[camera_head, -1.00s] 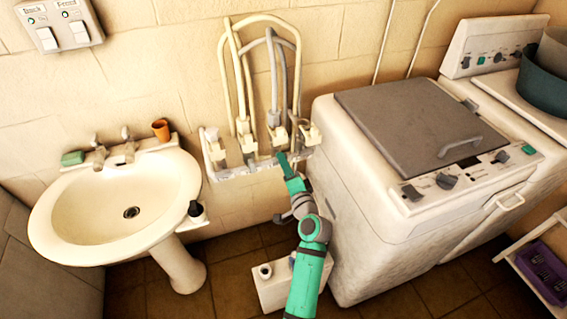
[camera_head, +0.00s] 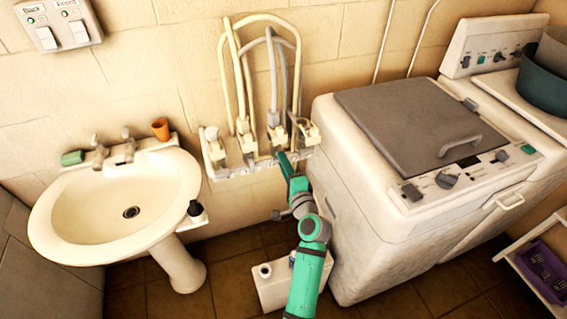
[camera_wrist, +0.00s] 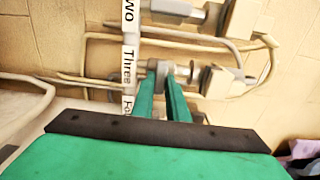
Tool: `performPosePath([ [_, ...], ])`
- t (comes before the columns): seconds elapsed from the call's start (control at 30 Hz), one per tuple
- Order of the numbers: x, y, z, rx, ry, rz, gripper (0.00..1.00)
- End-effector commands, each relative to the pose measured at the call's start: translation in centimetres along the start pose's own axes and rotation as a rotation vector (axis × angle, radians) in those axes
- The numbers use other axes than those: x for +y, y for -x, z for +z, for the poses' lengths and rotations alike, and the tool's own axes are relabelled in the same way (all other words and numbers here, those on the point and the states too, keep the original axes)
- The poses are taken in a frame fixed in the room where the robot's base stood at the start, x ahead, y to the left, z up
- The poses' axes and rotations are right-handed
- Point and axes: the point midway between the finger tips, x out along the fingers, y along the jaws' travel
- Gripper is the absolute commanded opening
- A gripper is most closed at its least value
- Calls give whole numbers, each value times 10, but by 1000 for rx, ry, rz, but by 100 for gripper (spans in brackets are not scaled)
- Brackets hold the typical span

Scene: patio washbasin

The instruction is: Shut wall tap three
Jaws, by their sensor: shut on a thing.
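Wall tap three is in the wrist view, a pale tap body (camera_wrist: 215,80) with a grey handle (camera_wrist: 161,70), beside a white strip (camera_wrist: 128,68) lettered "Three". In the head view, tap three (camera_head: 277,134) is in a row of taps on a wall ledge, with hoses rising behind. My gripper (camera_wrist: 163,82) has its two green fingers closed around the grey handle, one on each side. In the head view my gripper (camera_head: 284,158) reaches up to the front of the tap row, and the contact itself is small there.
Tap two (camera_wrist: 178,10) is just above tap three in the wrist view, with hoses (camera_wrist: 85,80) running close by. A washbasin (camera_head: 120,205) stands left, and a washing machine (camera_head: 380,190) stands close on the right of my arm. A small white box (camera_head: 275,285) is on the floor.

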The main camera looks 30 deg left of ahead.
Motion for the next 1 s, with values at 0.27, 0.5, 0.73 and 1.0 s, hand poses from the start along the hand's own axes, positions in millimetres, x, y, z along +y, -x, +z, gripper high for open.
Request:
performPosePath([
  [0.27, 1, 0, 0, 1, -1, 1, 32],
  [0.5, 1, 7, 0, 1, -1, 1, 32],
  [0.73, 2, 45, -2, 4, -2, 1, 32],
  [1.0, 1, 91, -1, 3, -2, 2, 32],
])
